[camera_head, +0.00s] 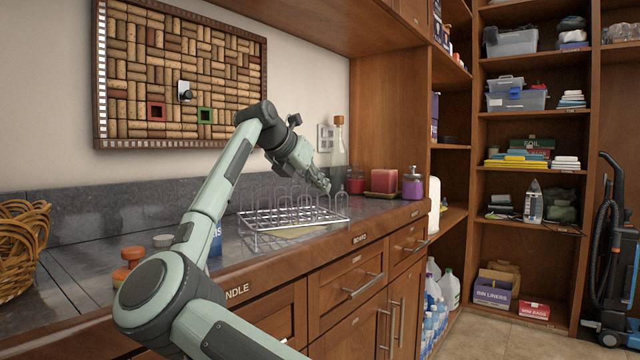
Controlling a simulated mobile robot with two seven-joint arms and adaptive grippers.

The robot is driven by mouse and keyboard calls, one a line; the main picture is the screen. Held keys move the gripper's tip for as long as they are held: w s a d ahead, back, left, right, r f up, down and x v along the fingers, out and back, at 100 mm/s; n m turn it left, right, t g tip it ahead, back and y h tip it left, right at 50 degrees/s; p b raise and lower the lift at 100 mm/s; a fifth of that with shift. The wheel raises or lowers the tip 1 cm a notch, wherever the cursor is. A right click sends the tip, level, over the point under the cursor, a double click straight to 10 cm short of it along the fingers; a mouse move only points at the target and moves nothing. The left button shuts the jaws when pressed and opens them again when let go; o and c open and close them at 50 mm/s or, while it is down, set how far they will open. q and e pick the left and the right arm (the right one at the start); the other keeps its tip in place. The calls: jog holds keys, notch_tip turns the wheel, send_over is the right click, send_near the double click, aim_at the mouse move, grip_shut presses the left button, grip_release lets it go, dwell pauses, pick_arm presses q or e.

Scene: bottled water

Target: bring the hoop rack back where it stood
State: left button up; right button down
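The hoop rack (292,222) is a silvery wire frame with a row of upright hoops. It is at the counter's front part, near the middle of the picture, and looks upright.
A pale round patch (300,232) shows beneath the rack on the dark counter (95,222). Red candles (384,180) and a purple jar (412,186) stand beyond it. A wicker basket (20,245) and orange-capped containers (130,258) are at left.

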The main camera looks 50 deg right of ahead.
jog(key=shift+w+f, duration=0.1)
jog(key=shift+f, duration=0.3)
jog(key=s+a+r, duration=0.1)
jog(key=a, duration=1.1)
jog(key=shift+s+r, duration=0.25)
jog(key=shift+r, duration=0.05)
